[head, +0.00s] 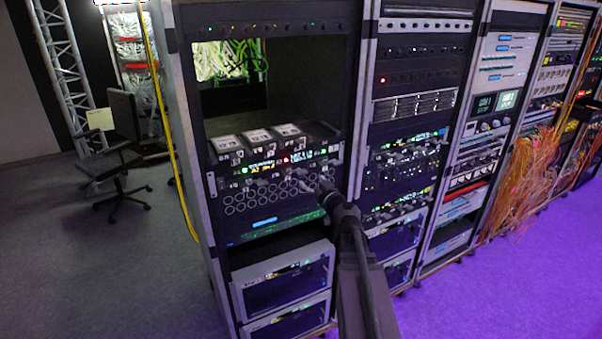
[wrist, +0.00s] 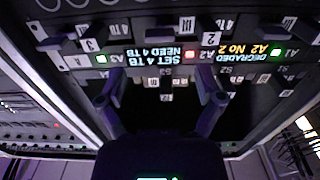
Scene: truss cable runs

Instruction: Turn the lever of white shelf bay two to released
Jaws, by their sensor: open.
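In the wrist view the shelf front appears upside down. A label "2" (wrist: 210,38) sits above a red light (wrist: 190,55) and the tag A2. A dark lever-like bar (wrist: 158,36) lies just left of that label; I cannot tell its setting. A similar bar (wrist: 53,43) lies left of the label "3" (wrist: 90,44). My gripper (wrist: 157,92) is open and empty, its two fingers spread below the lit displays, apart from the bar. In the head view my gripper (head: 325,187) is at the right front of the equipment shelf (head: 225,178); bay levers are too small to make out there.
Wrist-view displays read "SET 4 TB NEED 4 TB" (wrist: 155,57) and "DEGRADED A2 No 2" (wrist: 252,52); green lights flank them. In the head view, more racks (head: 415,110) stand right, orange cables (head: 530,170) hang beyond, and a chair (head: 115,160) stands left. Floor in front is clear.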

